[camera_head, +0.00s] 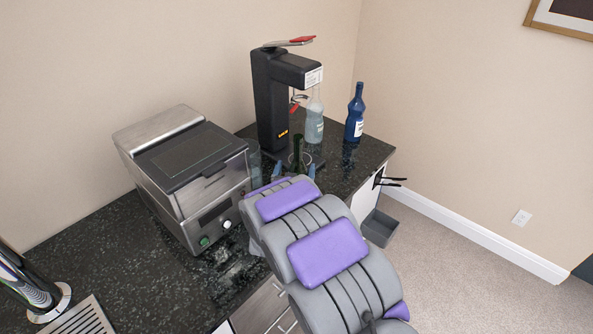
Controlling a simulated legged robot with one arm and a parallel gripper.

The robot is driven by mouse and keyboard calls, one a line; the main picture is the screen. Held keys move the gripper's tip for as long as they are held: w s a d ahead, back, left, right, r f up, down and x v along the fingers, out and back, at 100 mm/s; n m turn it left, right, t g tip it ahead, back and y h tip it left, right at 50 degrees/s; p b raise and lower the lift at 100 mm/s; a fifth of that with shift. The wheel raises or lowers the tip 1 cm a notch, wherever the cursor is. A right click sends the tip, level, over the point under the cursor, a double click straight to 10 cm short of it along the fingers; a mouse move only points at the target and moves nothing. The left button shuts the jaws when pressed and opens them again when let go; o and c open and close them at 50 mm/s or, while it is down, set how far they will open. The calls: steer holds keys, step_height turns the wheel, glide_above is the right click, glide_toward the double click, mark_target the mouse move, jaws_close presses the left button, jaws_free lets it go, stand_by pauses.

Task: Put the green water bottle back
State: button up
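The green bottle (298,148) stands upright on the counter, in front of the black dispenser. Its dark neck shows, while its lower part is hidden behind my arm. My gripper (295,169) is at the far end of my grey and purple arm, close to the bottle. Its two bluish fingertips show spread apart, one on each side of the bottle's line. The palm is hidden by my arm, and I cannot tell whether the fingers touch the bottle.
The black dispenser (271,100) has a red-tipped lever. A clear bottle (314,124) and a blue bottle (355,115) stand to its right. A steel machine (190,165) is at left on the dark counter (110,245). A grey bin (379,228) is beside the counter; the floor at right is clear.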

steer(key=shift+d+r, duration=0.15)
steer(key=shift+d, duration=0.3)
steer(key=s+a+p, duration=0.1)
steer(key=s+p, duration=0.1)
steer(key=s, duration=1)
steer(key=shift+a, duration=0.3)
steer(key=shift+w, duration=0.15)
steer(key=s+d+r+g, duration=0.2)
steer(key=s+d+g, duration=0.4)
steer(key=s, duration=0.7)
steer(key=s+d+r+g+y, duration=0.1)
steer(key=s+d+r+g, duration=0.2)
steer(key=s+d+g, duration=0.4)
steer(key=s+d+r+n+g, duration=0.1)
steer(key=s+d+g, duration=0.5)
steer(key=s, duration=1.3)
steer(key=shift+s+d+r+g+y, duration=0.35)
steer(key=shift+r+g+y, duration=0.05)
steer(key=shift+r, duration=0.45)
